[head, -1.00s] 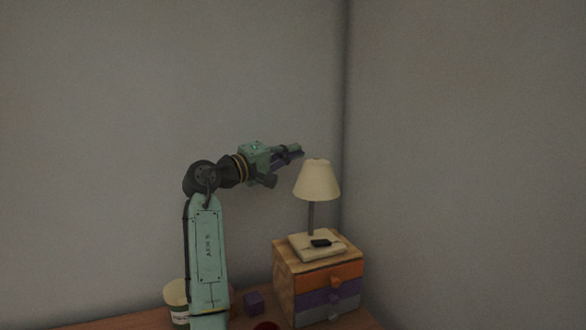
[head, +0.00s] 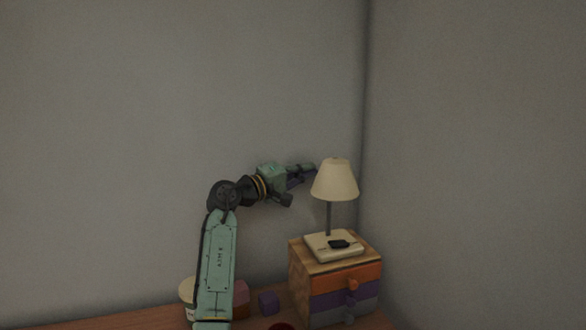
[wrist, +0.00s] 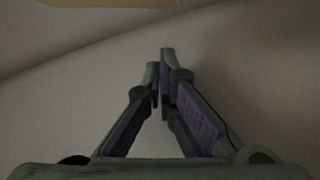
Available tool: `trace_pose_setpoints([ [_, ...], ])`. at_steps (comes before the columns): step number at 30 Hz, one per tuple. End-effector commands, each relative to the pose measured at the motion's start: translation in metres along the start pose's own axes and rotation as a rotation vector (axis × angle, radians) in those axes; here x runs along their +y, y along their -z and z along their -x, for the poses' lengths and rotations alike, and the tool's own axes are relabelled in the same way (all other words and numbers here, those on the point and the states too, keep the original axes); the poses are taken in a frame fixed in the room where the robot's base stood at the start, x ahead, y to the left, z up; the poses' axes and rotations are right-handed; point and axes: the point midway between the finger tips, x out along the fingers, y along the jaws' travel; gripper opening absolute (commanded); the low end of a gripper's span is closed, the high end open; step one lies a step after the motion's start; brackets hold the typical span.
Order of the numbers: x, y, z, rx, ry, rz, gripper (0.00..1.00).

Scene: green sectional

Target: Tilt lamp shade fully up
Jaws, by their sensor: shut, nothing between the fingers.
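The lamp has a cream cone-shaped shade (head: 335,180) on a thin dark pole, standing on a pale square base (head: 322,246). The shade looks close to upright in the head view. My gripper (head: 314,168) is at the upper left of the shade, its fingertips close to the shade's edge; whether they touch cannot be told. In the wrist view my gripper (wrist: 160,62) has its fingers together with nothing between them. A pale edge of the shade (wrist: 110,3) shows at the top of the wrist view, beyond the fingertips.
The lamp stands on a small wooden drawer box (head: 303,281) with orange, purple and grey drawers. A dark small object (head: 339,244) lies on the lamp base. A purple block (head: 269,302) and a pale-lidded jar (head: 187,291) are on the table. Walls meet behind the lamp.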

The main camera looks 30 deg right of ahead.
Motion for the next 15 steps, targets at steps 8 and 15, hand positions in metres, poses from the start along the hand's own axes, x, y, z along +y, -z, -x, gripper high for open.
trace_pose_setpoints([
  [8, -0.001, -0.024, 0.011, 0.003, 0.001, 0.001, 0.00],
  [15, -0.002, -0.031, 0.014, 0.003, 0.000, 0.001, 0.00],
])
